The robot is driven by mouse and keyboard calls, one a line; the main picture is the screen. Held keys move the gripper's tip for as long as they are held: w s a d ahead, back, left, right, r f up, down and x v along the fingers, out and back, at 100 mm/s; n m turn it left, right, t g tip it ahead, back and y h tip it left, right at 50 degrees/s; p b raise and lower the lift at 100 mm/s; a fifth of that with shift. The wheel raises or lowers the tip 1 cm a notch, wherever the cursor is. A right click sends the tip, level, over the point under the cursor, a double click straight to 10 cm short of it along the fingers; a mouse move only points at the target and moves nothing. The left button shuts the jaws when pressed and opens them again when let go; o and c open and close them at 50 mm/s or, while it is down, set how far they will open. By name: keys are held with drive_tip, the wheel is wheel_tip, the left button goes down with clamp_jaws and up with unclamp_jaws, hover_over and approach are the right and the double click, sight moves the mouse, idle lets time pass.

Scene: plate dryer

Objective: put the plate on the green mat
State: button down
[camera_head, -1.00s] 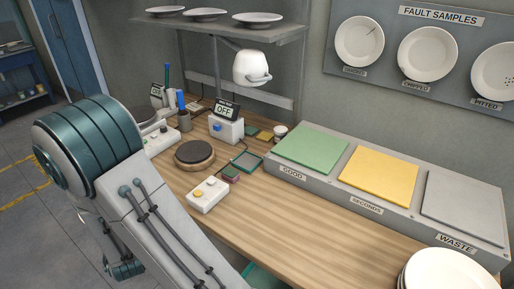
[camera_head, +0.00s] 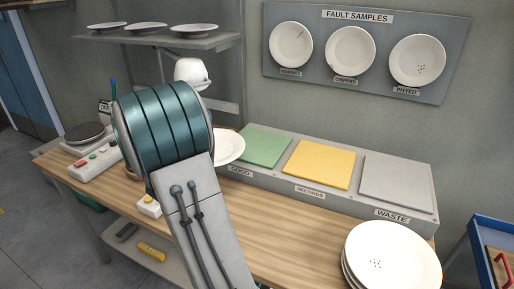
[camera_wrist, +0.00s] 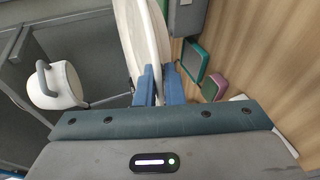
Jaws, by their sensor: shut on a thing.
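The white plate (camera_wrist: 143,40) is held in my gripper (camera_wrist: 158,85), seen edge-on between the two blue fingers in the wrist view. In the head view part of the plate (camera_head: 229,147) shows past my arm, just left of the green mat (camera_head: 265,147). My gripper itself is hidden behind my arm in the head view. The green mat lies bare on a grey raised stand above the GOOD label. Whether the plate's edge overlaps the mat's left end cannot be told.
A yellow mat (camera_head: 319,164) and a grey mat (camera_head: 396,181) lie right of the green one, both bare. A stack of plates (camera_head: 395,258) stands at the front right. A white lamp (camera_head: 191,72) hangs behind my arm below a shelf (camera_head: 160,40) with plates.

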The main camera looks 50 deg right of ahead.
sight(237, 141)
drive_tip(key=s+d+r+m+g, duration=0.1)
drive_tip(key=s+d, duration=0.1)
drive_tip(key=d, duration=0.2)
drive_tip(key=s+d+r+m+g+h, duration=0.1)
drive_tip(key=s+d+r, duration=0.1)
drive_tip(key=d, duration=0.2)
drive_tip(key=s+d+r+m+g, duration=0.1)
drive_tip(key=s+d+r+g, duration=0.1)
drive_tip(key=d, duration=0.2)
drive_tip(key=shift+d+r+m+h+b, duration=0.1)
drive_tip(key=shift+d+m+h+b, duration=0.3)
drive_tip(key=shift+d, duration=0.3)
drive_tip(key=w+d+f+p, duration=0.1)
drive_tip(key=w+d+f, duration=0.1)
drive_tip(key=w+d+f+p, duration=0.2)
drive_tip(key=w+d, duration=0.1)
drive_tip(key=w+d+f+p, duration=0.1)
drive_tip(key=w+d+f, duration=0.1)
drive_tip(key=d, duration=0.1)
drive_tip(key=shift+w+d+f, duration=0.1)
drive_tip(key=shift+w+f, duration=0.2)
drive_tip(key=shift+w, duration=0.05)
drive_tip(key=shift+f+p, duration=0.9)
drive_tip(key=shift+f, duration=1.1)
drive_tip(key=shift+f+b, duration=0.2)
drive_tip(key=shift+b, duration=0.1)
drive_tip(key=c, duration=1.8)
unclamp_jaws()
